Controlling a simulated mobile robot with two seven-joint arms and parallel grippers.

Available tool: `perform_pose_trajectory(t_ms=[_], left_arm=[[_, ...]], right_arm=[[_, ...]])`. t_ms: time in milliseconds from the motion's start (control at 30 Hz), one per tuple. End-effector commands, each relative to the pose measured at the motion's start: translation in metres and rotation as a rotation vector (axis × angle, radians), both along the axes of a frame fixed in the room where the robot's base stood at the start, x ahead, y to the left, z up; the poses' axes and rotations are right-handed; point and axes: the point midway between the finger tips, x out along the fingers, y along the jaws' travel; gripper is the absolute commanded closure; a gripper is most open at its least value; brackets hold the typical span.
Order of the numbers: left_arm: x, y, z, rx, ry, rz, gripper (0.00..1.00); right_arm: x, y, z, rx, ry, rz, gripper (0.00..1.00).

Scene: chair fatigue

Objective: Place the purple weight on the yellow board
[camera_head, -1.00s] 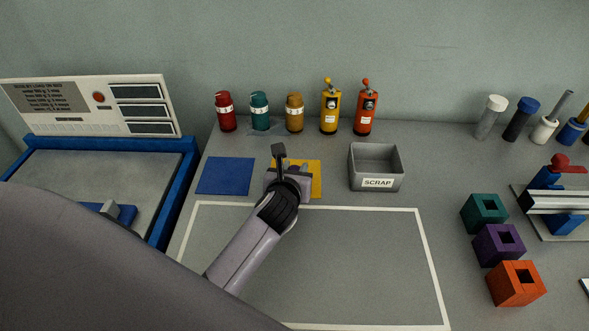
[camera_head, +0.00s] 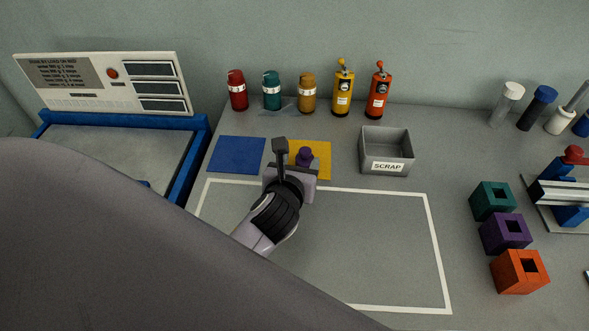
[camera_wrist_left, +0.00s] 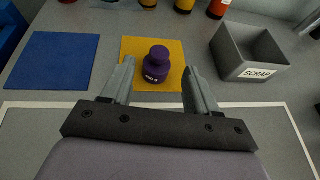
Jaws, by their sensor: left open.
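The purple weight (camera_wrist_left: 156,66) stands upright on the yellow board (camera_wrist_left: 178,50) in the left wrist view, near the board's front part. In the head view the weight (camera_head: 304,155) shows just beyond my left gripper, on the yellow board (camera_head: 322,157). My left gripper (camera_head: 295,168) is open. In the left wrist view its two fingers (camera_wrist_left: 157,82) stand apart to the left and right of the weight, with clear gaps. The weight's lower part is hidden by the gripper in the head view. My right gripper is not in view.
A blue board (camera_head: 237,154) lies left of the yellow one, and a grey SCRAP box (camera_head: 386,152) stands to the right. Several coloured bottles (camera_head: 272,91) line the back. Green, purple (camera_head: 505,233) and orange blocks stand at right. The white-outlined area (camera_head: 370,245) is clear.

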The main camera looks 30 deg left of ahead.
Motion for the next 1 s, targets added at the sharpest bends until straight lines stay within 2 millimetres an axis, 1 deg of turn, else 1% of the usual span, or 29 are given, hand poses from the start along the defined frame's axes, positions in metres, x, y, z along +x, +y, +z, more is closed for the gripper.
perform_pose_trajectory(t_ms=[33,100,200,300,467,1000], left_arm=[[-0.009,-0.002,0.004,0.001,0.001,0.0,0.41],[-0.018,-0.005,0.008,0.0,0.001,0.0,0.41],[-0.029,-0.009,0.012,0.0,0.001,0.0,0.41],[-0.036,-0.011,0.015,-0.001,0.001,0.001,0.41],[-0.04,-0.013,0.017,-0.001,0.0,0.0,0.41],[-0.039,-0.012,0.017,-0.001,0.0,0.001,0.41]], right_arm=[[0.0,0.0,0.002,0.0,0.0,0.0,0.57],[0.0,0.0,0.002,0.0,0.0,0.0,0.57],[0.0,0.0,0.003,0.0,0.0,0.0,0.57],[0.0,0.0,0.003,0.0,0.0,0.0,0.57],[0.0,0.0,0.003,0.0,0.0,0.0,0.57],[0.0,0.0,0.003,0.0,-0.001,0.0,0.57]])
